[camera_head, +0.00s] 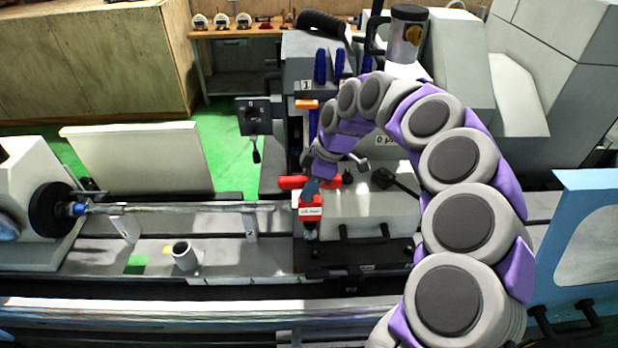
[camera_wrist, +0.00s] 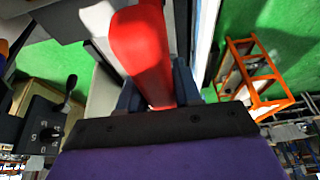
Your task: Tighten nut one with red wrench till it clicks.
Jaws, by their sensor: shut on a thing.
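My gripper (camera_head: 311,188) reaches down over the middle of the grinder. It is shut on a red handle, which I take to be the red wrench (camera_wrist: 142,45). In the wrist view the handle runs between the fingers and up toward the top edge. In the head view a red part with a white label (camera_head: 311,209) shows just below my gripper. Red bar ends (camera_head: 292,182) stick out to both sides there. I cannot make out nut one, nor tell whether the wrench sits on a nut.
A long shaft (camera_head: 180,208) lies along the grinder bed at left. A short grey cylinder (camera_head: 184,256) stands on the bed. A light blue panel (camera_head: 590,235) is at right. An orange rack (camera_wrist: 252,75) shows in the wrist view.

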